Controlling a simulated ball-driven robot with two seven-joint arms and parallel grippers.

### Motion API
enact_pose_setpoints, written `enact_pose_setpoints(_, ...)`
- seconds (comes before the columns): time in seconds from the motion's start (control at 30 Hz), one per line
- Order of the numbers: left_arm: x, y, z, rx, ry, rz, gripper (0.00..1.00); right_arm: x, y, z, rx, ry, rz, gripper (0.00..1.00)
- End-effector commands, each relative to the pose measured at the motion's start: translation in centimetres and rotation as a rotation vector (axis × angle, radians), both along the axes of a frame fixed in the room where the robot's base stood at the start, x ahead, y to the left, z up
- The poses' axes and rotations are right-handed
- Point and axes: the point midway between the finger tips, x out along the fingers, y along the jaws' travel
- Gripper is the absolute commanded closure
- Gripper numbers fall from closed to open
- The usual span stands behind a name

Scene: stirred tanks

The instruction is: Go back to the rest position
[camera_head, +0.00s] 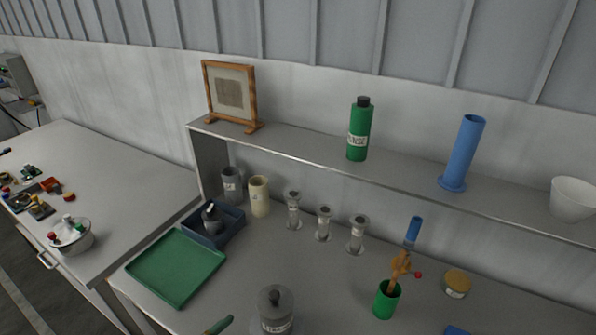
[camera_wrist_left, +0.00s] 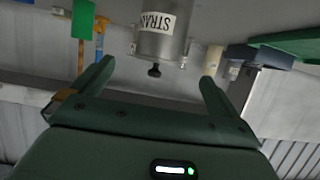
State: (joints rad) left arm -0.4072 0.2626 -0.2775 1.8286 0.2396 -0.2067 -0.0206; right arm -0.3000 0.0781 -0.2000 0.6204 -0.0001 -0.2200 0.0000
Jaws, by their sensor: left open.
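My left gripper (camera_wrist_left: 156,76) is open and empty in the left wrist view, its two dark green fingers apart. A grey metal lidded pot (camera_wrist_left: 162,40) with a white label appears upside down beyond the fingertips, its dark knob in line with the gap. I see no finger touching it. In the head view the same pot (camera_head: 274,312) stands near the bottom edge, partly cut off. A small green piece left of it, at the bottom edge, may be one of my fingertips, but I cannot be sure. My right gripper is in neither view.
A green tray (camera_head: 177,266) and a blue bin (camera_head: 214,228) lie left on the bench. Grey flanged cylinders (camera_head: 324,223) stand behind. A green cup (camera_head: 386,300) holds a wooden piece at right. A shelf (camera_head: 300,158) runs across the back, bearing a green bottle (camera_head: 359,130).

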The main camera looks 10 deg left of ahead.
Motion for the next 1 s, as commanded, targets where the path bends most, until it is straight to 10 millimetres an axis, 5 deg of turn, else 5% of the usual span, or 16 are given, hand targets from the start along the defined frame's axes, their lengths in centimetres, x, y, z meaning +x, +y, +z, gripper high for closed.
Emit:
enact_pose_setpoints(0.27, -1.4, 1.3, 2.0, 0.277, 0.108, -0.027, 0.0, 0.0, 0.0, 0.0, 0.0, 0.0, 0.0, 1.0)
enact_pose_setpoints(0.8, -9.0, 12.9, 9.9, 0.919, 0.475, 0.149, 0.0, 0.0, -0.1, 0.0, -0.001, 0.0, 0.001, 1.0)
enact_pose_setpoints(1.0, -8.4, 11.8, 2.6, 0.878, 0.529, 0.091, 0.0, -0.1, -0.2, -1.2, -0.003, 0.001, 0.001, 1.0)
